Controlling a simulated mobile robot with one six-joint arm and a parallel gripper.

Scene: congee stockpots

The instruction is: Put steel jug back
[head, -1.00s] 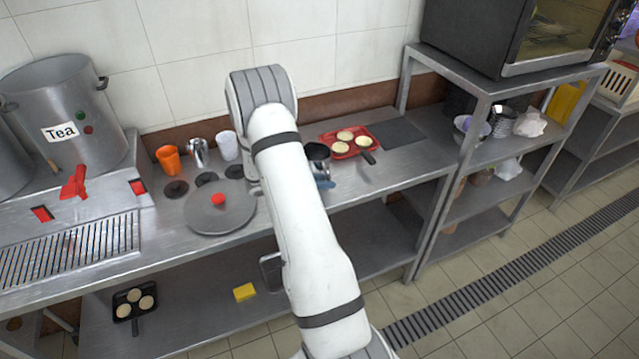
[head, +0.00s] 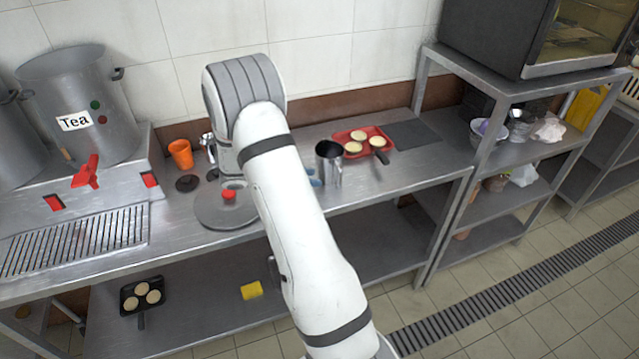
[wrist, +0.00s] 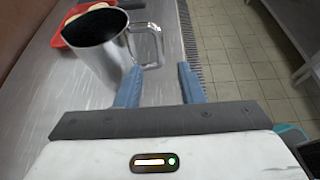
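A shiny steel jug (head: 330,172) with a dark inside stands on the steel counter, just right of my arm. In the wrist view the jug (wrist: 104,62) is at upper left, with its handle (wrist: 157,45) pointing right. My gripper (wrist: 160,84) has two blue fingers spread apart with nothing between them. The left finger is close to the jug's lower side; I cannot tell whether it touches. In the head view only small blue parts of my gripper (head: 314,178) show beside the jug. A second steel vessel (head: 207,144) is partly hidden behind my arm.
A round lid (head: 218,216) with a red knob, an orange cup (head: 181,154) and the Tea pot (head: 80,115) stand at left.

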